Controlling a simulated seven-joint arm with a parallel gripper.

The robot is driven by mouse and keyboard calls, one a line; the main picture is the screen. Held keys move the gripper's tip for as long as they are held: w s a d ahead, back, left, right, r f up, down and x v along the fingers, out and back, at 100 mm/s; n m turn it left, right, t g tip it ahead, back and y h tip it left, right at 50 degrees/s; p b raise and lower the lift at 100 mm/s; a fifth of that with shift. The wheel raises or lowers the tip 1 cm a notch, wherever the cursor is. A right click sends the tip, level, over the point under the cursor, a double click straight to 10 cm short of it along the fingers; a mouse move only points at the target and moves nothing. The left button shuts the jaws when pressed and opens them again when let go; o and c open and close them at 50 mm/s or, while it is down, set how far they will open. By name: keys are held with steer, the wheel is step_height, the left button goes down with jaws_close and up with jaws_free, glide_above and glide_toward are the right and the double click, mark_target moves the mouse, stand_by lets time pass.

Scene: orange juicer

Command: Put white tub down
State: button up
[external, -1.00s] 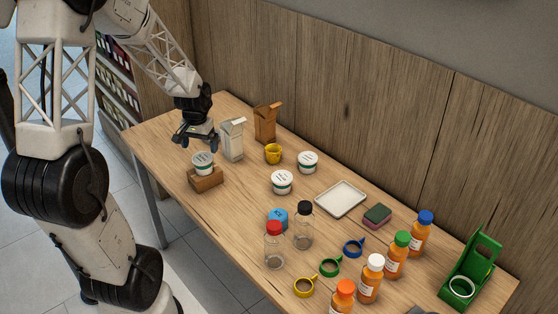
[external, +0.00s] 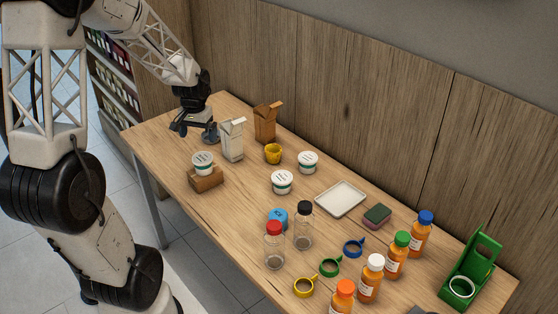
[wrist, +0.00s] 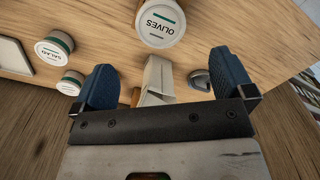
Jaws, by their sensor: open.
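Three white tubs with green bands show. One white tub (external: 203,163) sits on a small wooden block (external: 206,180) near the table's front left. It appears to be the tub lettered OLIVES (wrist: 160,22) at the top of the wrist view. The other tubs, a nearer one (external: 282,182) and a farther one (external: 307,162), stand on the table to the right. My gripper (external: 194,132) is open and empty, beyond the block at the table's left end, apart from the tub. Its two blue fingers are spread in the wrist view (wrist: 165,72).
A white carton (external: 232,140) stands just right of my gripper, with a brown carton (external: 266,124) and yellow cup (external: 273,154) beyond. A grey curved object (wrist: 200,80) shows beside the right finger. A tray (external: 341,199), jars and bottles stand farther right.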

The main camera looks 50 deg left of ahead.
steer(key=s+d+r+m+t, duration=0.1)
steer(key=s+d+r+m, duration=0.1)
steer(key=d+r, duration=0.45)
steer(key=s+d+r+m, duration=0.1)
steer(key=d+r, duration=0.2)
steer(key=d, duration=0.7)
steer(key=s+d+r+m+t, duration=0.1)
steer(key=s+d+r+m, duration=0.1)
steer(key=d+r, duration=0.45)
steer(key=s+d+r+m, duration=0.1)
steer(key=s+d+m, duration=0.1)
steer(key=s+d, duration=0.5)
steer(key=shift+d+t, duration=0.3)
steer(key=shift+d, duration=0.75)
